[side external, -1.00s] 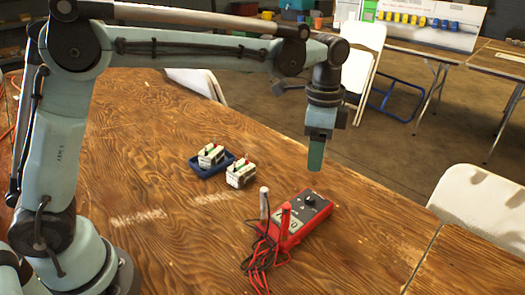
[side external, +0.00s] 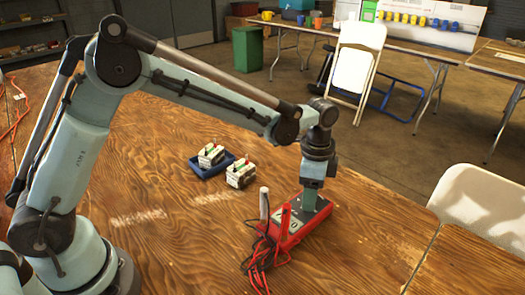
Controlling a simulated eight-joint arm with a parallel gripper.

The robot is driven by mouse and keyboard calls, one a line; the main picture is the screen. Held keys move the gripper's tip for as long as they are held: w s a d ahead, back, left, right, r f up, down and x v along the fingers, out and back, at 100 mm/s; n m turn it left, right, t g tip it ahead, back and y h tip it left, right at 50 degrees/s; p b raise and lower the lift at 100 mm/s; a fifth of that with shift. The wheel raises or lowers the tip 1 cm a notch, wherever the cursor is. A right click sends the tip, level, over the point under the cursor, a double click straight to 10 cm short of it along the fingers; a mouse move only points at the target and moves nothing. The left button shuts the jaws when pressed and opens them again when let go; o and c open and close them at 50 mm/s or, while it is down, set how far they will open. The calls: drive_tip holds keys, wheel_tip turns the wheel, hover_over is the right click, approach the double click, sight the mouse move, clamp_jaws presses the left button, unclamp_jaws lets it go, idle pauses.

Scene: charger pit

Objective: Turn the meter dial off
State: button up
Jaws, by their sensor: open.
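A red multimeter (side external: 292,236) with a dark face lies on the wooden table, right of centre. Red and black leads with a white probe (side external: 264,203) and a red probe (side external: 285,217) are at its left end. My gripper (side external: 309,203) points down at the far part of the meter's face, where the dial is. It is open. The dial is hidden behind the gripper, and I cannot tell whether the fingers touch it or sit around it.
A blue tray (side external: 198,171) with a small white device in it stands left of the meter, and another white device (side external: 240,174) is beside it. The wooden table (side external: 160,255) is clear in front. A white folding chair (side external: 478,198) stands at the right edge.

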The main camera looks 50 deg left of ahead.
clamp_jaws()
drive_tip(key=shift+n, duration=0.4)
drive_tip(key=n, duration=1.1)
drive_tip(key=shift+n, duration=0.3)
idle(0.4)
